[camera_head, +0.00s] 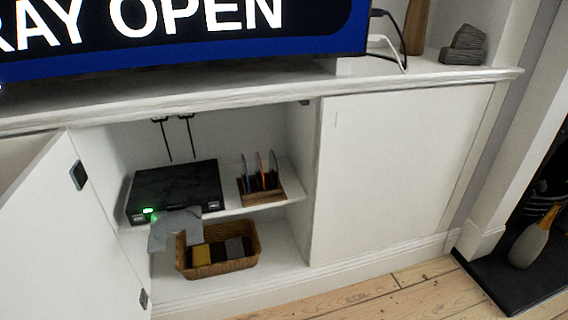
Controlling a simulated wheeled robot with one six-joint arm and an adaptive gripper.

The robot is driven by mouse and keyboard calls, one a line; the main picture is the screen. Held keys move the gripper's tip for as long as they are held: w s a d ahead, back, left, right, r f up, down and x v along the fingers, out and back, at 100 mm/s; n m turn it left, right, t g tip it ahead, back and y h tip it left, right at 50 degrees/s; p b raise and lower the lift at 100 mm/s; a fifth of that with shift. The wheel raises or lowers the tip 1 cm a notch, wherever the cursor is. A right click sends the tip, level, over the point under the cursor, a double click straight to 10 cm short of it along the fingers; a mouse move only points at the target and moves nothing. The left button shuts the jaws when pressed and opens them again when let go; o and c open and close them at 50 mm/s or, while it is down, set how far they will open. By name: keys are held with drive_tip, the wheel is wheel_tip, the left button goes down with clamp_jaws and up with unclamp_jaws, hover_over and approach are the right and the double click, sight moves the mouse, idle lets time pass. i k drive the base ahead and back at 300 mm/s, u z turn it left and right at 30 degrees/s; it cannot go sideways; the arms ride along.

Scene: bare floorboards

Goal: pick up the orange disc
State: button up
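The orange disc (260,168) stands on edge in a small wooden rack (262,197), seen nearly edge-on as a thin strip. It is between two other discs, a left disc (244,170) and a right disc (274,166), with narrow gaps between them. The rack sits on the upper shelf inside the open cabinet, right of a black player (176,186). The lower part of the orange disc is hidden by the rack. My gripper is not in view.
A wicker basket (222,262) stands below. The open door (62,235) is at left, a closed door (395,165) at right. A screen (190,30) reads "RAY OPEN".

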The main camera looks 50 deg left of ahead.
sight(259, 169)
drive_tip(key=u, duration=0.25)
drive_tip(key=i, duration=0.7)
drive_tip(key=u, duration=1)
drive_tip(key=i, duration=0.45)
drive_tip(key=u, duration=0.5)
